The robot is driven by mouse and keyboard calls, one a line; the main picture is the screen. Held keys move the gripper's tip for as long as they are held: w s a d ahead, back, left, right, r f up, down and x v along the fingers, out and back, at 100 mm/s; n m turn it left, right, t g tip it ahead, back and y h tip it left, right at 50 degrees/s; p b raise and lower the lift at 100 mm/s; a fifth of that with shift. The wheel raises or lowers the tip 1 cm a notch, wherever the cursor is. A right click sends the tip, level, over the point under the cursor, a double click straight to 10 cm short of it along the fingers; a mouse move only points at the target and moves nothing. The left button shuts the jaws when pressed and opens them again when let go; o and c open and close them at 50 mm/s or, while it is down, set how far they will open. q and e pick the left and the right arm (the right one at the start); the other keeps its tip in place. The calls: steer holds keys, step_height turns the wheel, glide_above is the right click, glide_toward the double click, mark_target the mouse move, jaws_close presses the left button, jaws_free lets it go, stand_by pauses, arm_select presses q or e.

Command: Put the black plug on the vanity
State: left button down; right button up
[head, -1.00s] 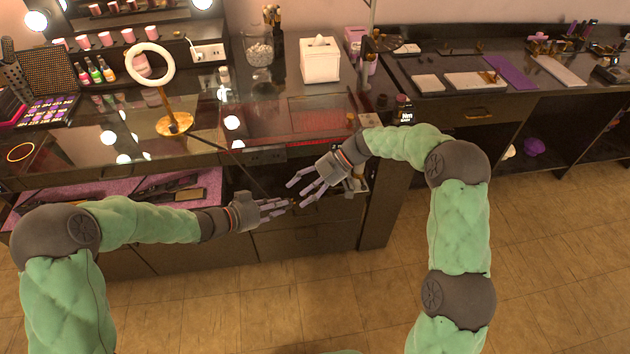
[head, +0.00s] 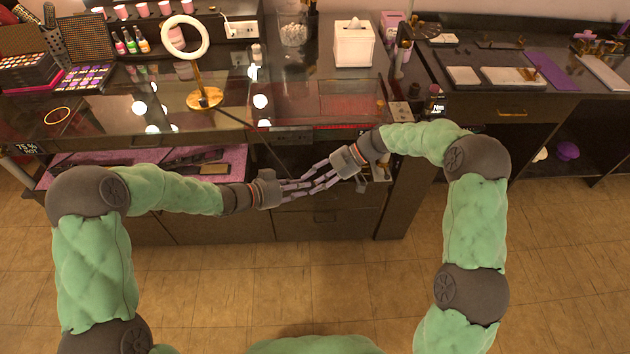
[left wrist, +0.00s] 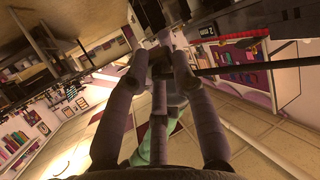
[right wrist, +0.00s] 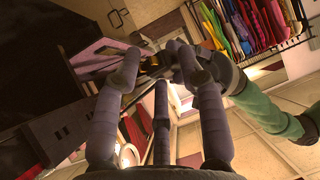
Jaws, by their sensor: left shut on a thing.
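The dark vanity (head: 292,78) has a glossy top and open drawers below. My left gripper (head: 308,187) is in front of it, below the top's height, shut on a small dark thing that looks like the black plug (left wrist: 160,62). Fingers cover most of it. A thin dark cord (head: 263,155) runs from the ring light's side down toward the hands. My right gripper (head: 314,181) faces the left one, tips overlapping. In the right wrist view its fingers (right wrist: 158,72) are spread around the dark thing; contact is unclear.
A ring light on a gold base (head: 205,98) stands on the vanity top. A white outlet strip (head: 241,30) sits behind it. A tissue box (head: 354,43) and makeup palettes (head: 85,77) are also there. A pink-lined drawer (head: 235,158) stands open near my left arm. The front-right top is fairly clear.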

arm_select(q)
steer(key=shift+f, duration=0.1)
steer(key=c, duration=1)
jaws_free()
steer(key=shift+o, duration=0.2)
